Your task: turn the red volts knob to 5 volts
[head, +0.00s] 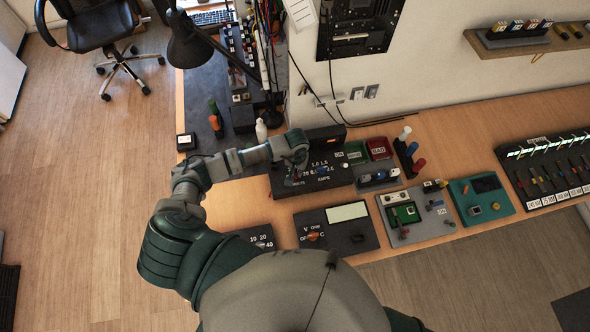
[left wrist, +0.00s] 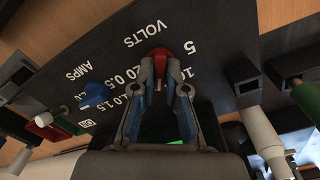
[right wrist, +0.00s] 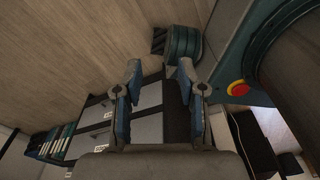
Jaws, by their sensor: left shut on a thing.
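The red volts knob (left wrist: 161,53) is on the black power supply panel (left wrist: 225,45) in the left wrist view. My left gripper (left wrist: 161,72) is shut on it, one fingertip on each side. The printed 5 is just to the right of the knob, beside the word VOLTS. I cannot tell which mark the knob points at. In the head view my left gripper (head: 297,174) is over the left part of the power supply (head: 340,178) and mostly hides the knob. My right gripper (right wrist: 160,72) is open and empty, away from the bench, in the right wrist view.
A blue amps knob (left wrist: 95,96) is on the same panel. A multimeter (head: 338,228) and a grey circuit board (head: 432,222) are nearer me on the bench. A lamp (head: 188,45) stands to the left. Bare bench (head: 240,200) shows left of the power supply.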

